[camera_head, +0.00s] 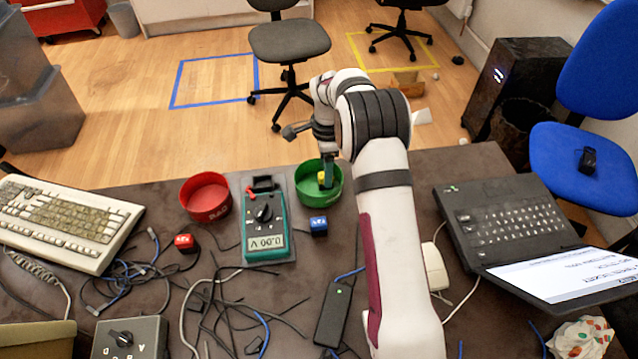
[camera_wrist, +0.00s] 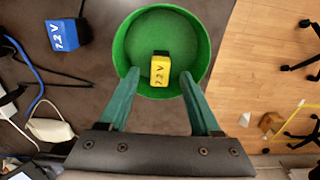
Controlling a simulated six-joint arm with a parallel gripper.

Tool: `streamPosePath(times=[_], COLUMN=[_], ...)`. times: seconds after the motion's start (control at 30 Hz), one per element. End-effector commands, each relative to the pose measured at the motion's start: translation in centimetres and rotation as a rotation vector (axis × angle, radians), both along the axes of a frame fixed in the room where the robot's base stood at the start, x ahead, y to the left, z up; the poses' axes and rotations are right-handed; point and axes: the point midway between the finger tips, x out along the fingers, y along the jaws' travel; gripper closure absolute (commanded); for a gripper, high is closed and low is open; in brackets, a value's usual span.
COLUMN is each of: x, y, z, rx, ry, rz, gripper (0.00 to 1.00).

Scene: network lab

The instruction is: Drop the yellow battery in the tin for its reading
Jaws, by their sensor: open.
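The yellow battery (camera_wrist: 160,70), marked 7.2 V with a black end, is inside the green tin (camera_wrist: 205,42) and appears to rest on its floor. In the head view the battery (camera_head: 321,177) shows small beside my fingers. My gripper (camera_wrist: 158,77) is open, its two green fingers spread at the tin's near side with the battery between and just beyond the tips. A red tin (camera_head: 205,213) stands to the left. Between the tins lies a teal meter (camera_head: 265,225) whose display reads 0.00 V; its cradle (camera_head: 263,183) holds no battery that I can see.
A blue battery (camera_head: 318,226) lies in front of the green tin, and a red battery (camera_head: 185,243) lies in front of the red tin. Loose cables cover the front of the table. A keyboard (camera_head: 66,215) is at left, a laptop (camera_head: 510,225) at right.

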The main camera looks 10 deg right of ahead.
Motion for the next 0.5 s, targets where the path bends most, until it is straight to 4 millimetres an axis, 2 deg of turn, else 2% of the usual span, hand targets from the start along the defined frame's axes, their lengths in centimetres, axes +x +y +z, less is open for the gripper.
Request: streamPosePath(times=[0.17,0.27,0.5], x=[0.1,0.1,0.1], y=[0.0,0.0,0.0], z=[1.4,4.0,11.7], rx=[-0.001,0.0,0.0], ry=[-0.002,-0.005,-0.005], rz=[0.001,-0.001,0.0], gripper=[0.35,0.35,0.35])
